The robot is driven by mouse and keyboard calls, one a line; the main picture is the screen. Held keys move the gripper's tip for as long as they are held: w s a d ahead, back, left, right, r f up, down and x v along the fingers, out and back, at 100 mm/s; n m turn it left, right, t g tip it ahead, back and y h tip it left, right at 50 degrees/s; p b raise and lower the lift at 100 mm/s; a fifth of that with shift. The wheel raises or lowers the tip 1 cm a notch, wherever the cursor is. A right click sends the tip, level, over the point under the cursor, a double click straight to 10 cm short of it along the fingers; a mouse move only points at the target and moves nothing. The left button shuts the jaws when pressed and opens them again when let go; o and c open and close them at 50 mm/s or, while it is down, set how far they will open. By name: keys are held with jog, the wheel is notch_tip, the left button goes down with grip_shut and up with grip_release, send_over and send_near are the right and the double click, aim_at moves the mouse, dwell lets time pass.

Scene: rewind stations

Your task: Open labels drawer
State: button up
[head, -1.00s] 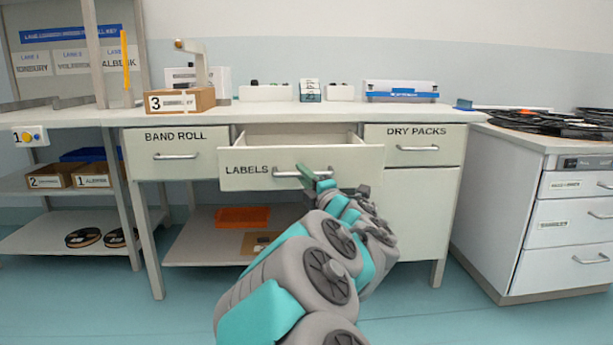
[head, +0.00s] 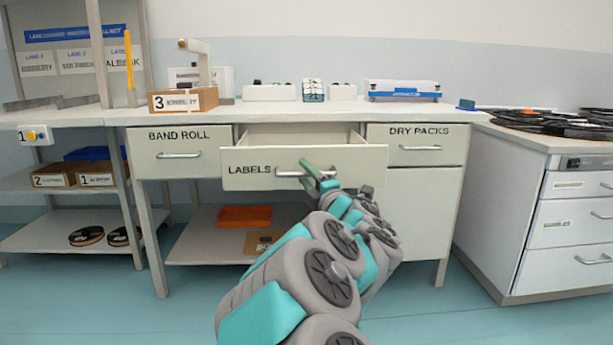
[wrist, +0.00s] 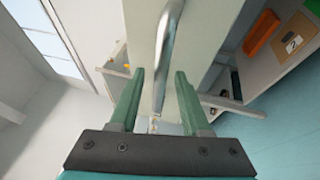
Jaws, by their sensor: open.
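The labels drawer (head: 350,167) is pulled out of the bench between the band roll and dry packs drawers, and its open top shows. Its metal bar handle (head: 289,174) is on the front panel. My gripper (head: 318,172) is in front of the handle's right part. In the wrist view my gripper (wrist: 160,90) has its two green fingers apart. The handle (wrist: 168,50) runs between them and does not appear gripped. Whether a finger touches it I cannot tell.
The band roll drawer (head: 160,142) and dry packs drawer (head: 440,145) are shut. An orange tray (head: 245,217) lies on the shelf below. A white cabinet (head: 510,200) stands at the right. The floor in front is clear.

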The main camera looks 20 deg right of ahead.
jog(key=shift+s, duration=0.1)
jog(key=a+v, duration=0.1)
jog(key=v, duration=0.6)
jog(key=shift+s+d, duration=0.35)
jog(key=shift+d, duration=0.2)
jog(key=shift+f, duration=0.1)
